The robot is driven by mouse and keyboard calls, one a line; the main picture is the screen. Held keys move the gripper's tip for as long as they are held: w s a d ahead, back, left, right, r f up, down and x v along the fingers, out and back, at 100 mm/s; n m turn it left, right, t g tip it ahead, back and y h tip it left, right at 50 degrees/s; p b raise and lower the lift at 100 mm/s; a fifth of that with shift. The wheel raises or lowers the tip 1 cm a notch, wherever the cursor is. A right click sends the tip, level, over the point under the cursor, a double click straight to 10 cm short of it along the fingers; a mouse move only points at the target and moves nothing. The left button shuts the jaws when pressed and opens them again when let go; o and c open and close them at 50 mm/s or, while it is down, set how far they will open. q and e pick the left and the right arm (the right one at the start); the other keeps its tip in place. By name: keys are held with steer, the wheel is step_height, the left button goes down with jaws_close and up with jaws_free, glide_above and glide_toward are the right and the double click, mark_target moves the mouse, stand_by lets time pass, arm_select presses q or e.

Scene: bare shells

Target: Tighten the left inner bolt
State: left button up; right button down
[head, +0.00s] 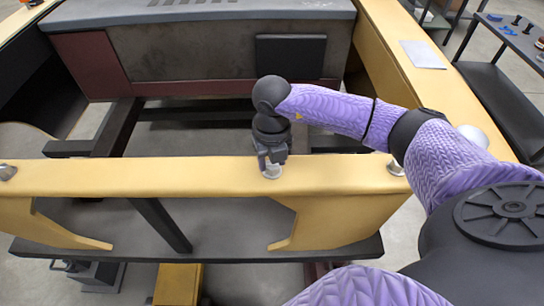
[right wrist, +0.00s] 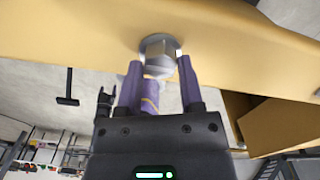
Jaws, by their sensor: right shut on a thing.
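A silver hex bolt (head: 272,172) sits on the top face of the yellow cross beam (head: 130,178), near the middle of the head view. My right gripper (head: 271,159) points down over it and is shut on its head. In the right wrist view the bolt (right wrist: 160,53) shows between the two fingers of the gripper (right wrist: 160,68), with its round flange against the yellow surface. Another bolt (head: 8,171) sits at the beam's left end. A third bolt (head: 396,168) sits to the right, beside my right arm. My left gripper is not in view.
Behind the beam lies an open frame with dark bars (head: 118,128) and a grey-topped back panel (head: 200,12). A yellow side rail (head: 400,60) runs along the right. A dark table (head: 515,40) with small items stands at the far right.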

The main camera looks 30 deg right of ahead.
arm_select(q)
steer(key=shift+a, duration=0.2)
arm_select(e)
steer(key=shift+c, duration=1.1)
jaws_free()
steer(key=shift+r, duration=0.1)
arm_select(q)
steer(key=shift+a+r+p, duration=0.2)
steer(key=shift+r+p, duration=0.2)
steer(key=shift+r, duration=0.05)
arm_select(e)
step_height(320, 180, up, 10)
steer(key=shift+f, duration=0.2)
